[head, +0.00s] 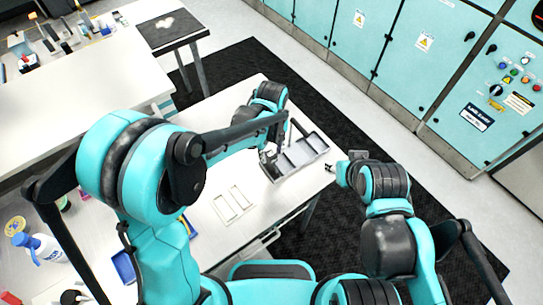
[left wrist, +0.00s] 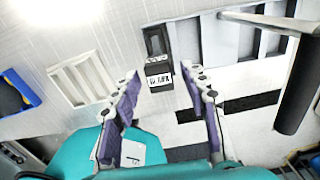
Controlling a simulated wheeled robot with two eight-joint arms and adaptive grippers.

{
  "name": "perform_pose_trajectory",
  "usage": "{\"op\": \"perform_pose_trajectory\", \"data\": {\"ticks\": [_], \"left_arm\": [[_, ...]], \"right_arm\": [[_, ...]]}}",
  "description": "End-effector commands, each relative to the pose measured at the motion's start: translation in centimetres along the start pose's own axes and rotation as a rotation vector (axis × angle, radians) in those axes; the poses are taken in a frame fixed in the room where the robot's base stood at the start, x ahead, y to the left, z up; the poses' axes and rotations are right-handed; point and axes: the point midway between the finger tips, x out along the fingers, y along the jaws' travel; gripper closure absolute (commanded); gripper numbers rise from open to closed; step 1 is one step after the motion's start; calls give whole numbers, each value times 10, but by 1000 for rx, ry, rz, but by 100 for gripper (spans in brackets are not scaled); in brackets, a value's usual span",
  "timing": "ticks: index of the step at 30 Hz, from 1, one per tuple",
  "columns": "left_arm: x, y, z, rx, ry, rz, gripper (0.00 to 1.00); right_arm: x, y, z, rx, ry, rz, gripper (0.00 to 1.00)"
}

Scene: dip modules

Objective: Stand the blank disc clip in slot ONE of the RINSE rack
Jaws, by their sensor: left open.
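A black clip with a white label that seems to read BLANK (left wrist: 159,77) shows in the left wrist view, at the near left end of a grey compartmented tray (left wrist: 205,40). My left gripper (left wrist: 165,82) is open, its two fingers apart on either side of the clip's label in the picture; I see no contact. In the head view the left gripper (head: 272,152) is over the left end of the tray (head: 318,143). My right gripper (head: 337,169) is at the table's right edge, small and unclear. I cannot make out a RINSE label or slot ONE.
A pale frame with two openings (head: 234,204) lies flat on the white table, left of the tray. A blue bin (left wrist: 15,88) is at the far left of the wrist view. Teal cabinets (head: 400,60) line the back.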

Motion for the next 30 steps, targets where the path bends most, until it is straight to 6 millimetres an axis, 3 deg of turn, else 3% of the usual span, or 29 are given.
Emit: {"op": "perform_pose_trajectory", "data": {"ticks": [3,9,20,23,30], "left_arm": [[-30,0,0,0,0,0,56],[-60,0,0,0,0,0,56],[-76,7,2,-65,-8,-13,56],[-89,26,6,-252,-30,-53,56],[-128,102,12,-1067,-64,-268,56]], "right_arm": [[-6,0,-4,0,0,0,60],[-10,0,-7,0,0,0,60],[-10,0,-7,0,0,0,60],[-10,0,-7,0,0,0,60],[-10,0,-7,0,0,0,60]]}}
